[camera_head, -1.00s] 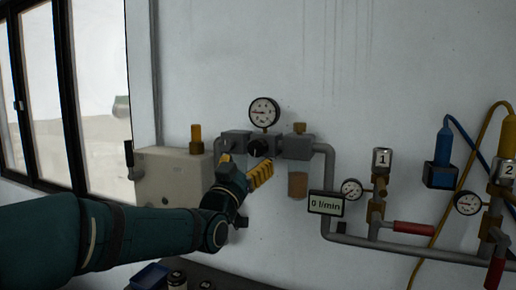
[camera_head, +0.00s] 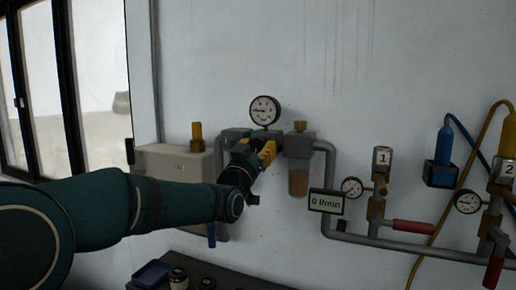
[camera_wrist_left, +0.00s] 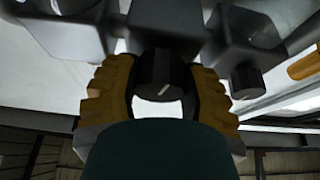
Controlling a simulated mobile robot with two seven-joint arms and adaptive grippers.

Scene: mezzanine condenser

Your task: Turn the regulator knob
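The regulator knob (camera_wrist_left: 160,68) is black with a white mark and shows between my fingers in the left wrist view. In the head view my left gripper (camera_head: 267,152) covers it, below the round pressure gauge (camera_head: 264,110). The left gripper's yellow fingers with dark pads stand on either side of the knob (camera_wrist_left: 162,95), very close to it. I cannot tell whether both pads touch it. The flow display (camera_head: 326,202) reads 0 l/min. My right gripper is not in view.
A filter bowl (camera_head: 298,182) hangs right of the knob. A grey pipe (camera_head: 380,244) runs right to valves with red handles (camera_head: 413,227) and small gauges. A beige box (camera_head: 172,163) is on the wall at left. A blue bin (camera_head: 152,274) and jars stand below.

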